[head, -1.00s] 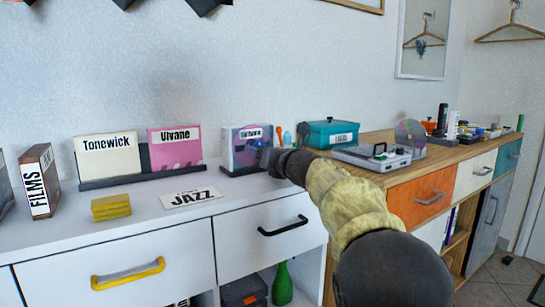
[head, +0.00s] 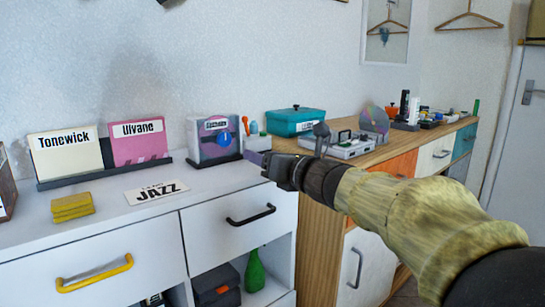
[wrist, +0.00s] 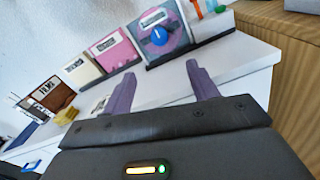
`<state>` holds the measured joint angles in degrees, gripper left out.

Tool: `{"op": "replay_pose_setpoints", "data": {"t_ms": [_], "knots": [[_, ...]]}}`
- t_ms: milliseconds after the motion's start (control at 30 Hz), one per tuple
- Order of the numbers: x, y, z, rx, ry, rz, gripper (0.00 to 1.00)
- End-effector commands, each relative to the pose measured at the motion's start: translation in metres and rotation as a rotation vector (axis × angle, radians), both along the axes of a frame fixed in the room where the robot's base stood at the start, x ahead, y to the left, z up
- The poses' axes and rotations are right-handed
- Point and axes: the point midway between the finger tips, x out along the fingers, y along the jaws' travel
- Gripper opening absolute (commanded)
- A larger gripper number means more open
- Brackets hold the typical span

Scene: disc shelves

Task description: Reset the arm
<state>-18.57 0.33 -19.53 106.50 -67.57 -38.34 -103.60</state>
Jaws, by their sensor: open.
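My arm reaches in from the lower right in the head view, and my gripper (head: 262,157) is over the right end of the white cabinet. In the wrist view the two purple fingers of my gripper (wrist: 158,85) stand wide apart with nothing between them. Ahead of them, a disc sleeve with a blue round piece (wrist: 158,36) stands upright in a dark holder; in the head view this sleeve (head: 215,140) is left of my gripper and apart from it.
A Tonewick sleeve (head: 66,154) and a pink Ulvane sleeve (head: 138,143) stand in a rack. A JAZZ card (head: 156,192) and yellow block (head: 72,207) lie in front. The wooden cabinet holds a teal box (head: 295,121) and a disc player (head: 350,146).

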Motion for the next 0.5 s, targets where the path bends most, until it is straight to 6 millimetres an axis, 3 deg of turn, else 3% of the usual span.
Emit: {"op": "replay_pose_setpoints", "data": {"t_ms": [200, 500], "knots": [[-0.0149, -0.0103, -0.0004, -0.001, 0.001, -0.001, 0.59], [-0.0149, -0.0105, -0.0007, 0.002, 0.003, -0.002, 0.59]]}}
